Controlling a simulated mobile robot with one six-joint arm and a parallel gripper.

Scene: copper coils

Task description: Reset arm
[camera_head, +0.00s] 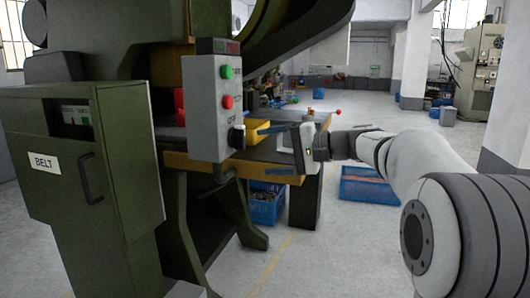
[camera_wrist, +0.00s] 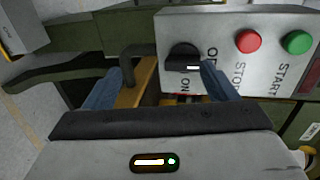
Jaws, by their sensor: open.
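My gripper (camera_head: 268,150) is open, its two blue fingers reaching left toward the green press beside the control box (camera_head: 204,110). In the wrist view my gripper (camera_wrist: 160,82) has nothing between its fingers. The right finger overlaps the lettering by the black OFF/ON knob (camera_wrist: 183,57); I cannot tell whether it touches the panel. The knob also shows in the head view (camera_head: 237,136). The red STOP button (camera_wrist: 247,41) and green START button (camera_wrist: 297,42) are to the right of the knob. My arm stretches in from the right.
The press's work table (camera_head: 258,160) lies close under my gripper. A blue crate (camera_head: 264,206) with parts stands below it. Another blue crate (camera_head: 370,187) is on the floor behind my arm. A green BELT cabinet (camera_head: 60,215) stands at the left. Floor in front is open.

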